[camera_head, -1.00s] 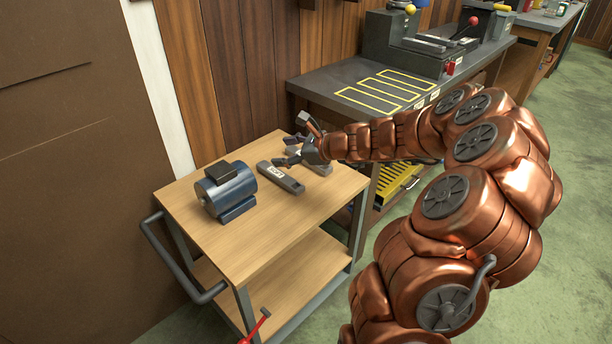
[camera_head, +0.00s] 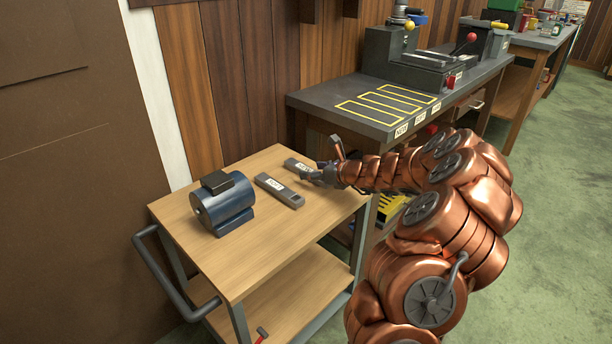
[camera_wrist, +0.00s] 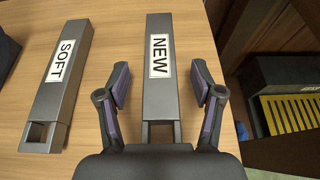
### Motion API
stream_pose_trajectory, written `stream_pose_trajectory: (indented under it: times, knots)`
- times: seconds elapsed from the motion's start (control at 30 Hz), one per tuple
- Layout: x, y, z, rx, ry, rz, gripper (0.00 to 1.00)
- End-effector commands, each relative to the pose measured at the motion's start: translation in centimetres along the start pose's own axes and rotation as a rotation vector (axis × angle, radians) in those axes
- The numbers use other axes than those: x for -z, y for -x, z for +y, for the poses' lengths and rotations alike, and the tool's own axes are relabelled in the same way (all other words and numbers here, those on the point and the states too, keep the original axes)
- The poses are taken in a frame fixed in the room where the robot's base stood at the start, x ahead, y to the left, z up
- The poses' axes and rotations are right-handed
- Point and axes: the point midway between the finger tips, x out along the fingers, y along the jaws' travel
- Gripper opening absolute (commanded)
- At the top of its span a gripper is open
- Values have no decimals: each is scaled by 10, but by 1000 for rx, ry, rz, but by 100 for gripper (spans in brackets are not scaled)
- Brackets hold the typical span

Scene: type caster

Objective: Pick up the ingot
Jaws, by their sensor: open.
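Two grey bar-shaped ingots lie on the wooden cart top. The one labelled NEW (camera_wrist: 159,85) runs up the middle of the wrist view, between the spread fingers of my gripper (camera_wrist: 160,92). The fingers stand apart from its sides, with a gap on each side. In the head view this NEW ingot (camera_head: 296,167) lies at the cart's back right, partly hidden by my gripper (camera_head: 325,172). The ingot labelled SOFT (camera_wrist: 58,85) lies to its left; in the head view it also shows (camera_head: 279,190). My gripper is open and empty.
A blue motor (camera_head: 224,203) stands on the cart top (camera_head: 265,250) left of the ingots. A grey workbench (camera_head: 340,97) with yellow-outlined slots stands behind the cart. A yellow-striped drawer unit (camera_wrist: 285,112) is right of the cart edge in the wrist view.

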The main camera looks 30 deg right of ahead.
Motion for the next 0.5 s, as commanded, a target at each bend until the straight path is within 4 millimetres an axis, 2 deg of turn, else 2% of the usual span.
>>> stream_pose_trajectory:
  times: [0.03,0.2,0.47,0.5]
  knots:
    - [2,-9,0,-2,3,0,66]
    - [0,-23,1,-3,1,-1,66]
    - [-1,-24,0,-1,0,-1,66]
    - [-1,-24,0,-1,0,-1,63]
